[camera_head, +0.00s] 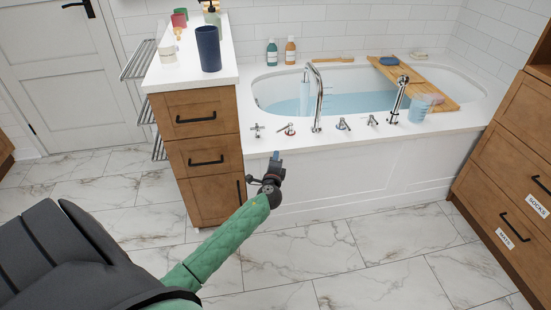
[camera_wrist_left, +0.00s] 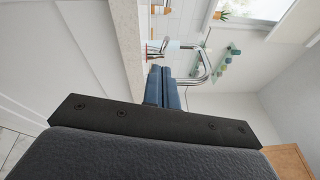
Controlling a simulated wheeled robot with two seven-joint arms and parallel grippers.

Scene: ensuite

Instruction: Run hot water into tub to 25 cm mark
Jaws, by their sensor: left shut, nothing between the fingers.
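The white tub (camera_head: 470,92) holds pale blue water (camera_head: 350,104). A chrome spout (camera_head: 318,100) arches over it from the front rim; it also shows in the left wrist view (camera_wrist_left: 208,62). A pale bluish upright strip (camera_head: 305,98) shows below the spout's tip; I cannot tell if it is running water or a gauge. A handle with a red mark (camera_head: 289,129) stands left of the spout, beside a cross handle (camera_head: 257,131). My left gripper (camera_head: 276,156) is shut and empty, in front of the rim and apart from the handles. Its blue fingers show in the wrist view (camera_wrist_left: 162,88).
More handles (camera_head: 343,124) and a hand shower (camera_head: 398,98) stand right of the spout. A wooden tray (camera_head: 440,88) spans the tub. A wooden drawer cabinet (camera_head: 200,155) with a dark blue cup (camera_head: 208,50) on top stands close on the left. The marble floor ahead is clear.

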